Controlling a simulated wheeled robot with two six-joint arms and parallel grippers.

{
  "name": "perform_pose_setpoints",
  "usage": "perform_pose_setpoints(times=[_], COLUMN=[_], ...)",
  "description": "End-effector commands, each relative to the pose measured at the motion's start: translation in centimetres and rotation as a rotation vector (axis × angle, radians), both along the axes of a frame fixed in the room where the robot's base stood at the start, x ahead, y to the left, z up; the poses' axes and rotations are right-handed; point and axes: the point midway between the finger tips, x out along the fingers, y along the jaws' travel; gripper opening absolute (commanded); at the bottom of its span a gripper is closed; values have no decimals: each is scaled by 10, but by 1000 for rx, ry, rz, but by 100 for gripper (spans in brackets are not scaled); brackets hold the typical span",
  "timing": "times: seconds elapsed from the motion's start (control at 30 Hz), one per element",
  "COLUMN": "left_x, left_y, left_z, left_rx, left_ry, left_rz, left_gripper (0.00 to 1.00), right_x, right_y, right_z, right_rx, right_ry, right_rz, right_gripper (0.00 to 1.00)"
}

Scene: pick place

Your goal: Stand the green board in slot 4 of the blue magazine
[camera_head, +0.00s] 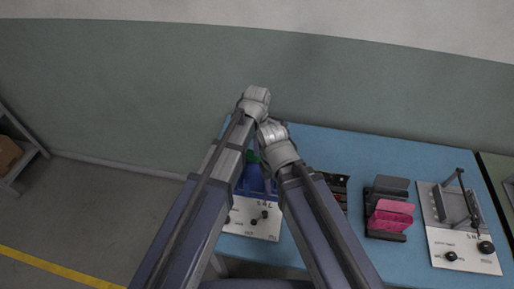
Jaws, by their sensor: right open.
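The blue magazine (253,182) stands on the table, seen in the gap between my two forearms and mostly hidden by them. A small patch of the green board (253,157) shows just above it, between the arms. I cannot tell whether the board stands in a slot or is held. My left gripper (257,96) is the higher one, beyond the magazine; its fingers are hidden. My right gripper (271,131) is open, close below and right of the left one, above the far side of the magazine. Slot 4 is hidden.
A white panel with black knobs (238,222) is in front of the magazine. To the right stand a dark slotted rack (334,182), a black holder (385,236) with pink (391,213) and grey boards (391,184), and a grey-and-white fixture (463,246). Blue tabletop (340,145) is clear behind them.

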Motion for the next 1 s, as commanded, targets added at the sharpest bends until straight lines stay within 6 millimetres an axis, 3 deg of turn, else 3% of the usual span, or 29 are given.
perform_pose_setpoints(times=[1.0], left_x=[0], left_y=[0], left_z=[-18], left_rx=[0], left_ry=[0], left_rz=[0], left_gripper=[0], right_x=[0], right_y=[0], right_z=[-18], right_rx=[0], right_ry=[0], right_rz=[0], right_gripper=[50])
